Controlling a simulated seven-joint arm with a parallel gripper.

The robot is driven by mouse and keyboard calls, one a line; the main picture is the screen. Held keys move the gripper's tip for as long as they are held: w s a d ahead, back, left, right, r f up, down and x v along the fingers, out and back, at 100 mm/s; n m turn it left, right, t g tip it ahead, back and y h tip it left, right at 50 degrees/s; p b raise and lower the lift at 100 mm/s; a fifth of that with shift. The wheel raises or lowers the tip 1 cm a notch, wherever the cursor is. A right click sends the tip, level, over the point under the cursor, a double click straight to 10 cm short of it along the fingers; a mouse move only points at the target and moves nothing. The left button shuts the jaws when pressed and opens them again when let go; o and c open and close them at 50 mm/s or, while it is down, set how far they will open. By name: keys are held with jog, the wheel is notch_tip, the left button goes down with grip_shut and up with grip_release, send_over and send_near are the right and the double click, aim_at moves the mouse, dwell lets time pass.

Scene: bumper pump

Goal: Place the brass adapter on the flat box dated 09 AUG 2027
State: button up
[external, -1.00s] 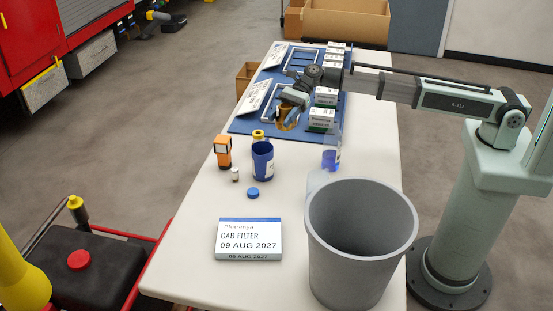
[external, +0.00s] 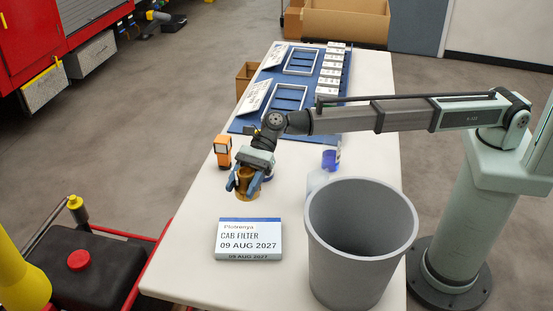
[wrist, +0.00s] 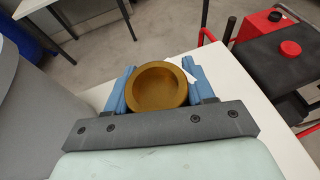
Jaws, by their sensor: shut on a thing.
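My gripper (external: 245,182) is shut on the brass adapter (external: 246,185), a gold-brown round piece. In the wrist view the adapter (wrist: 160,87) sits between the two blue fingers, its round open end facing the camera. The flat box (external: 248,240), white with a blue edge, reads CAB FILTER 09 AUG 2027 and lies near the front of the table. My gripper holds the adapter behind the box in the external view, near its far edge; the exact height is hard to tell. In the wrist view the box is mostly hidden behind the adapter and gripper.
A grey bin (external: 360,240) stands right of the box. An orange device (external: 222,151) stands at the left edge. A blue mat (external: 290,110) with frames and small boxes lies at the back. A blue-capped bottle (external: 330,162) stands behind the bin. My gripper covers the blue cup.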

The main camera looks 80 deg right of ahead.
aim_at(243, 200)
jog(key=shift+s+a, duration=0.1)
jog(key=shift+a, duration=0.95)
jog(key=f, duration=0.4)
jog(key=shift+d+f, duration=0.1)
jog(key=shift+d, duration=0.1)
jog(key=shift+f, duration=5.35)
jog(key=shift+f, duration=0.15)
jog(key=o, duration=1.4)
jog(key=shift+s+d+r, duration=0.1)
jog(key=shift+d+r, duration=0.1)
jog(key=shift+d, duration=0.05)
jog(key=v, duration=1.1)
jog(key=shift+d+r, duration=0.15)
jog(key=shift+d, duration=0.1)
